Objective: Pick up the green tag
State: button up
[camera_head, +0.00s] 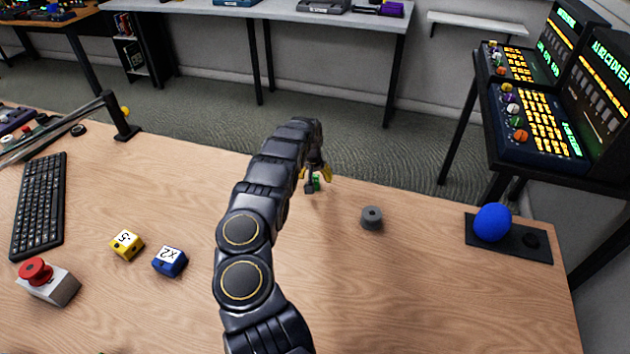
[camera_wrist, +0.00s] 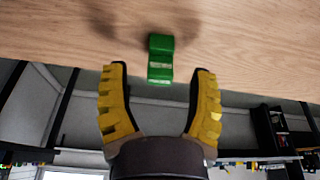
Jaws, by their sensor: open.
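The green tag (camera_wrist: 160,58) lies on the wooden table, in the upper middle of the wrist view. In the head view the green tag (camera_head: 316,181) shows as a small green patch near the table's far edge, partly hidden by my gripper. My gripper (camera_head: 316,178) has yellow fingers and is just at the tag. In the wrist view my gripper (camera_wrist: 160,75) is open, with one finger to each side of the tag's near end. I cannot tell whether a finger touches it.
A grey cylinder (camera_head: 372,218) stands right of the gripper. A blue ball (camera_head: 492,222) sits on a black plate (camera_head: 540,254) farther right. A yellow cube (camera_head: 126,244), a blue cube (camera_head: 170,262), a red button box (camera_head: 48,284) and a keyboard (camera_head: 40,205) are at left. The front right table is clear.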

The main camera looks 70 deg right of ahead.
jog(key=shift+x, duration=1.15)
jog(key=c, duration=0.9)
jog(key=shift+c, duration=0.2)
jog(key=shift+r, duration=0.1)
